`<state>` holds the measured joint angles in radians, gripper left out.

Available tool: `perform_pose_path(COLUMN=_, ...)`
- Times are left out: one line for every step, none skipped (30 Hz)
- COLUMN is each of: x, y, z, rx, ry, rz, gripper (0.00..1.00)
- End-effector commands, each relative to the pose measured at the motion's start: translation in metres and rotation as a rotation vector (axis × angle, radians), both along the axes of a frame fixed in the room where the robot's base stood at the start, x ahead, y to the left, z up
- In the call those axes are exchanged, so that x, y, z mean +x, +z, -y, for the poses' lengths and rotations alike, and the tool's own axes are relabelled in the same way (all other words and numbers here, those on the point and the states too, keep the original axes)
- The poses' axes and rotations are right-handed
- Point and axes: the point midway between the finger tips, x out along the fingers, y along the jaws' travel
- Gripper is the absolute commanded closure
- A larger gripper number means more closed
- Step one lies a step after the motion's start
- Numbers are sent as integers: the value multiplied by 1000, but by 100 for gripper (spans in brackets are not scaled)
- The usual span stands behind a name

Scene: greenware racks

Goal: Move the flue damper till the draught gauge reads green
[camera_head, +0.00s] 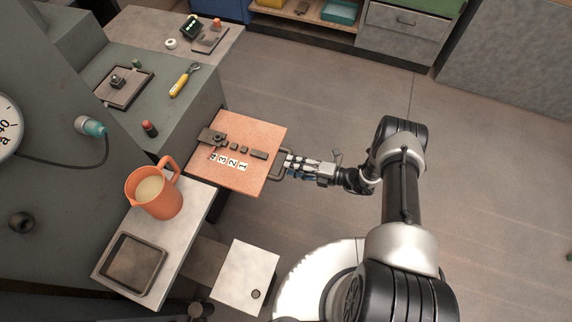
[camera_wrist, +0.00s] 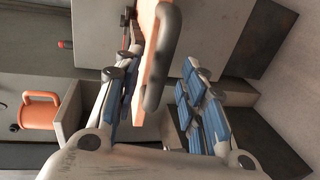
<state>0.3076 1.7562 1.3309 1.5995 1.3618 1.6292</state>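The flue damper looks to be the flat orange plate (camera_head: 262,130) with a dark handle (camera_head: 279,165) on its right edge. It sticks out from the grey block, with a row of numbers 1 to 4 on its top. My gripper (camera_head: 291,163) is at that handle. In the wrist view, the handle (camera_wrist: 165,60) lies between the blue-padded fingers of my gripper (camera_wrist: 160,88), with a gap visible on its right side. A round white dial (camera_head: 6,128) is cut off at the left edge; its needle and any green zone are not visible.
An orange pitcher (camera_head: 153,190) and a dark tray (camera_head: 134,264) stand on a pale slab left of the plate. A yellow-handled tool (camera_head: 184,80) and a small dark red object (camera_head: 149,128) are on the grey block.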

Motion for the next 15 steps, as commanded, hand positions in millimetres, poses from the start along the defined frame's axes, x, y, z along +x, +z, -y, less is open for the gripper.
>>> perform_pose_path(x=2, y=-3, z=-9, rx=0, ry=4, rz=0, gripper=62)
perform_pose_path(x=4, y=-4, z=-13, rx=0, ry=3, rz=0, gripper=62)
perform_pose_path(x=5, y=-5, z=-17, rx=0, ry=4, rz=0, gripper=62)
perform_pose_path(x=7, y=-5, z=-20, rx=0, ry=2, rz=0, gripper=62)
perform_pose_path(x=8, y=-6, z=-23, rx=-1, ry=2, rz=-1, gripper=62)
perform_pose_path(x=9, y=-6, z=-26, rx=-1, ry=2, rz=-1, gripper=62)
perform_pose_path(x=9, y=-7, z=-27, rx=-1, ry=2, rz=-1, gripper=62)
perform_pose_path(x=10, y=-7, z=-29, rx=-1, ry=2, rz=-1, gripper=62)
perform_pose_path(x=11, y=-7, z=-30, rx=-1, ry=0, rz=0, gripper=62)
perform_pose_path(x=11, y=-7, z=-31, rx=-1, ry=0, rz=0, gripper=62)
perform_pose_path(x=11, y=-7, z=-31, rx=-1, ry=-1, rz=0, gripper=62)
perform_pose_path(x=11, y=-7, z=-31, rx=-1, ry=-1, rz=0, gripper=62)
perform_pose_path(x=12, y=-7, z=-31, rx=-1, ry=-1, rz=0, gripper=62)
perform_pose_path(x=12, y=-7, z=-31, rx=-1, ry=-1, rz=0, gripper=62)
perform_pose_path(x=11, y=-7, z=-31, rx=-1, ry=-1, rz=0, gripper=62)
